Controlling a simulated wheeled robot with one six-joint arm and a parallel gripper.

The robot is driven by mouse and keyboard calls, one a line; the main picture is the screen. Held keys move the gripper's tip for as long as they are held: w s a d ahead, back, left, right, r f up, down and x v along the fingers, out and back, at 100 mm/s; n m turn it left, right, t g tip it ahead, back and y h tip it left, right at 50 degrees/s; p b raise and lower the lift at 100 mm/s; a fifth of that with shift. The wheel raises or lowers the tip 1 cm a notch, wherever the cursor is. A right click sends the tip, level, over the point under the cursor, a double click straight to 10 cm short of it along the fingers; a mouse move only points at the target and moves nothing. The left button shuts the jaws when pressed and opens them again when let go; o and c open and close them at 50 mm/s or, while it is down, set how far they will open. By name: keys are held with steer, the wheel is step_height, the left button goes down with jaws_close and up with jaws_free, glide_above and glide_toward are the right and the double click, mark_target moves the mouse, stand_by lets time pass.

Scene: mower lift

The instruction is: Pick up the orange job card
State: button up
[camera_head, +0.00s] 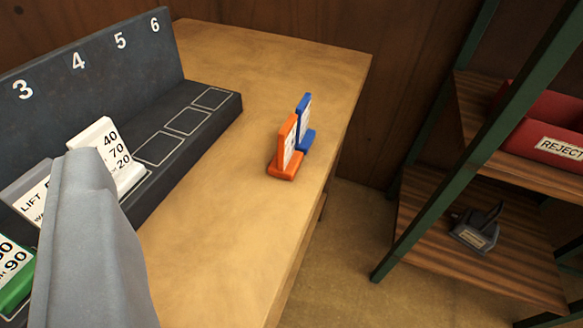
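The orange job card (286,148) stands upright in its foot on the wooden bench top, near the bench's right edge. A blue card (305,124) stands close behind it, slightly to the right, partly covered by it. The grey part at the lower left looks like my gripper (88,235), close to the camera. It is well left of the orange card and apart from it. Only one grey piece shows, so its opening and anything between its fingers are hidden.
A dark rack (100,85) numbered 3 to 6 holds a white card (108,158) and a green one (14,285) at left. Outlined slots at its right are empty. A green-framed shelf (440,235) with a red REJECT bin (545,130) stands at right, across a floor gap.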

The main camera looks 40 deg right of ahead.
steer(key=w+d+m+g+h, duration=0.1)
steer(key=w+d+m+g, duration=0.4)
steer(key=w+d+g, duration=0.55)
steer(key=m+g+y, duration=0.2)
steer(key=m+g, duration=0.3)
steer(key=g, duration=0.1)
glide_above(288, 123)
step_height(288, 123, down, 3)
steer(key=f, duration=1.1)
steer(key=shift+s+a+f, duration=0.1)
steer(key=shift+a+f, duration=0.2)
steer(key=shift+f, duration=0.05)
steer(key=shift+d+f, duration=0.2)
steer(key=shift+f, duration=1.15)
steer(key=shift+d+f, duration=0.15)
steer(key=shift+f, duration=1.2)
jaws_close()
